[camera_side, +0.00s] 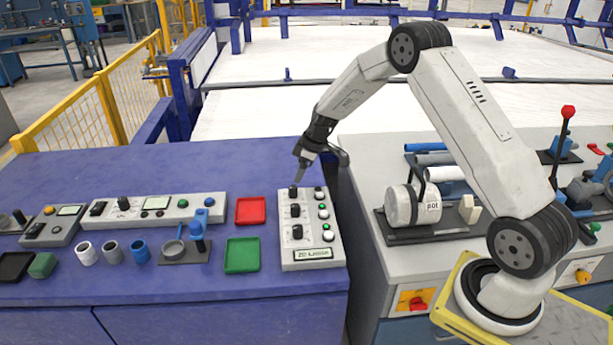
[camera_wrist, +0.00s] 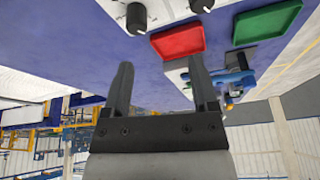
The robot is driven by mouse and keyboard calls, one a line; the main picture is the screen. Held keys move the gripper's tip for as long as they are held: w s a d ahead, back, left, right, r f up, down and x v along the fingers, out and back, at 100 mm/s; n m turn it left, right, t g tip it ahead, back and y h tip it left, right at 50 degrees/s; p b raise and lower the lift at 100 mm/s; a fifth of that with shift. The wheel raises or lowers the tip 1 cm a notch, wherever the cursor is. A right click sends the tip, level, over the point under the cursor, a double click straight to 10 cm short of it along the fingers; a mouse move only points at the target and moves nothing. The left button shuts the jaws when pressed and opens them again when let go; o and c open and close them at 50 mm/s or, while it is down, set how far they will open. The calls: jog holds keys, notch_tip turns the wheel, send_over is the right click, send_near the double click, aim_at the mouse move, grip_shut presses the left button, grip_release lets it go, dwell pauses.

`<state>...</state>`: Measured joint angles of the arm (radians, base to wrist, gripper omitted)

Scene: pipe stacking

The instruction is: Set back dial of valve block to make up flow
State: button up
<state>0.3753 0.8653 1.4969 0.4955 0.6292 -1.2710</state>
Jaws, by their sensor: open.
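The valve block (camera_side: 312,250) is a pale panel at the right end of the blue bench in the side view. It has three black dials in a column on its left and small knobs and green lights on its right. The back dial (camera_side: 293,191) is at the panel's far end. My gripper (camera_side: 320,163) is open and empty, just above and behind that dial. One finger overlaps the dial's top in the picture; I cannot tell if they touch. In the wrist view my open fingers (camera_wrist: 160,66) point toward the block, and two dials show at the top edge.
A red tray (camera_side: 250,210) and a green tray (camera_side: 242,255) lie left of the block. A long control panel (camera_side: 155,208), cups and a stand are farther left. A grey workbench (camera_side: 370,150) with a pump-like unit stands to the right, across a gap.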

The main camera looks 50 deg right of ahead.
aim_at(293, 187)
jog(key=shift+w+d+f+n, duration=0.25)
jog(key=shift+w+d+f, duration=0.25)
jog(key=shift+d, duration=0.2)
jog(key=shift+w+d+f+n, duration=0.25)
jog(key=shift+w+d+f, duration=0.15)
jog(key=shift+d, duration=0.25)
jog(key=shift+f, duration=0.15)
jog(key=shift+x, duration=3.75)
jog(key=shift+w+a, duration=0.1)
jog(key=shift+a, duration=0.1)
grip_shut()
